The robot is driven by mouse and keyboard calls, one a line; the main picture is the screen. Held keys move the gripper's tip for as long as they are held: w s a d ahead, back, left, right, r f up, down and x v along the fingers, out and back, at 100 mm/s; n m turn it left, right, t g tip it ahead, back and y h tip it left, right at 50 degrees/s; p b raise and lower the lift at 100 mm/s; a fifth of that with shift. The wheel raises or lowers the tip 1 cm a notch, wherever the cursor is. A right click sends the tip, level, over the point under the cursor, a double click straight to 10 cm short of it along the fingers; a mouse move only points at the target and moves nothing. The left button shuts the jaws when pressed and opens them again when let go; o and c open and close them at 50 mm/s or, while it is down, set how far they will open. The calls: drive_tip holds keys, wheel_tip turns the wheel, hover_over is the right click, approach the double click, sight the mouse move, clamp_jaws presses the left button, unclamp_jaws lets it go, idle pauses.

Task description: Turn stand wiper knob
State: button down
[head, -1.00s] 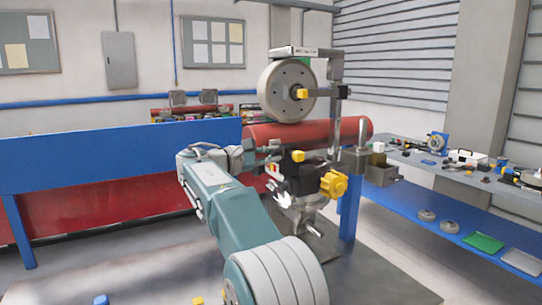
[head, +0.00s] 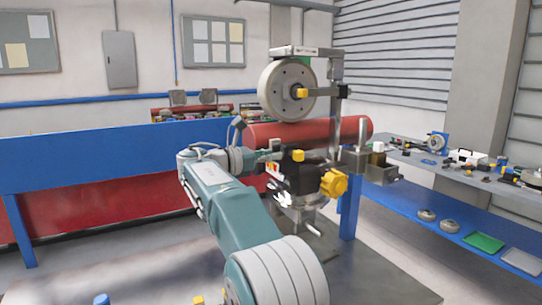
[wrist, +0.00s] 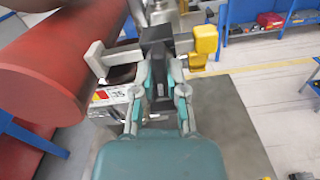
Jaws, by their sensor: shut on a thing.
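The wiper stand (head: 300,185) stands in front of the red roller, with a large yellow star knob (head: 333,183) on its right side. A small yellow cap (head: 298,155) shows near its top, and in the wrist view a yellow end piece (wrist: 205,40) lies right of my fingers. My gripper (wrist: 158,75) reaches the stand from the left and is shut on a dark knob-like part at a grey crossbar (wrist: 97,58). In the head view my gripper (head: 272,163) is small and partly merges with the stand.
The red roller (head: 310,132) lies just behind the stand, with a grey wheel (head: 287,90) above it. A blue panel (head: 100,155) runs along the left. A workbench (head: 430,165) with tools stands at the right. Open floor lies between the stand and the bench.

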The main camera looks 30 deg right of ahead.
drive_tip(key=shift+r+n, duration=0.1)
drive_tip(key=shift+n, duration=0.8)
drive_tip(key=shift+r, duration=0.1)
drive_tip(key=c, duration=0.7)
unclamp_jaws()
drive_tip(key=shift+w, duration=0.1)
drive_tip(key=a, duration=1.2)
drive_tip(key=shift+f, duration=0.25)
